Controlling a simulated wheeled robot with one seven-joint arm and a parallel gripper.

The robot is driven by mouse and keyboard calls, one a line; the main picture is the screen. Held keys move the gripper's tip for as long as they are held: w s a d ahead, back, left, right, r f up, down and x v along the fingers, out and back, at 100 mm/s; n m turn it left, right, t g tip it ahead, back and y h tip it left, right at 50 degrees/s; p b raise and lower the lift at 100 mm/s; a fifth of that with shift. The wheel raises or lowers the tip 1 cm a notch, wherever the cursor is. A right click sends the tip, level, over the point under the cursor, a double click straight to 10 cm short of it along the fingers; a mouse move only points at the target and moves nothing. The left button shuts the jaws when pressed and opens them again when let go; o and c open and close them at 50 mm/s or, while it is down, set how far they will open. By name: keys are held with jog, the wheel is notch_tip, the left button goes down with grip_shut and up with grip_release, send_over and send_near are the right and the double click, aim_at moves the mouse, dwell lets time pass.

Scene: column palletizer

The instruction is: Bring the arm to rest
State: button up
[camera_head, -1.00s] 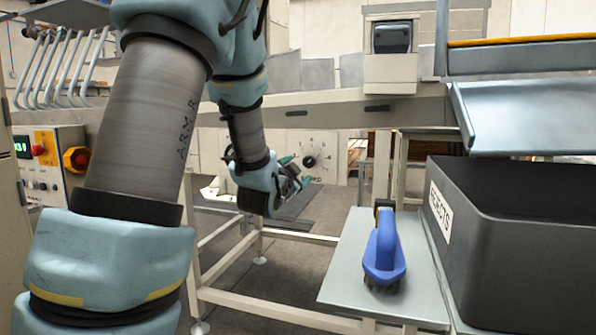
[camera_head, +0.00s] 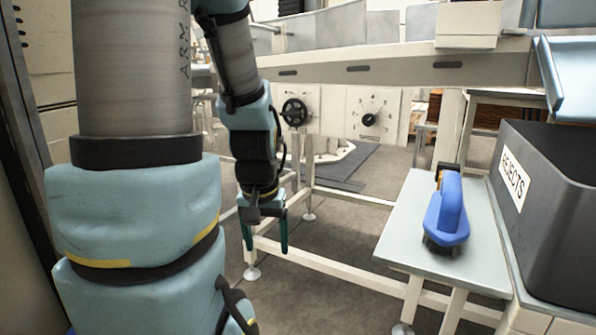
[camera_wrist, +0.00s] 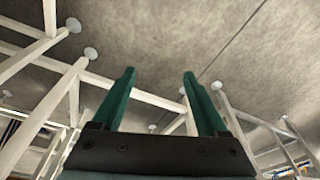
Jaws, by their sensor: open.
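My gripper (camera_head: 266,240) hangs at the end of my arm with its green fingers pointing down, in front of the pale machine frame. In the wrist view the two green fingers of my gripper (camera_wrist: 160,85) stand apart with nothing between them. Grey floor and pale frame legs show beyond them. My arm's upper links fill the left of the head view and hide part of the scene behind.
A blue-handled brush (camera_head: 447,215) lies on a small grey side table (camera_head: 400,240) to the right. A dark bin labelled REJECTS (camera_head: 545,255) stands beside it. A pale frame rail (camera_head: 330,275) runs behind my gripper. A dial panel (camera_head: 372,115) sits on the machine beyond.

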notch_tip(320, 180, up, 29)
jog(key=s+p, duration=0.1)
jog(key=p, duration=2.7)
jog(key=shift+s+a+f+g+p, duration=0.2)
jog(key=shift+g+p, duration=0.1)
jog(key=shift+p, duration=0.1)
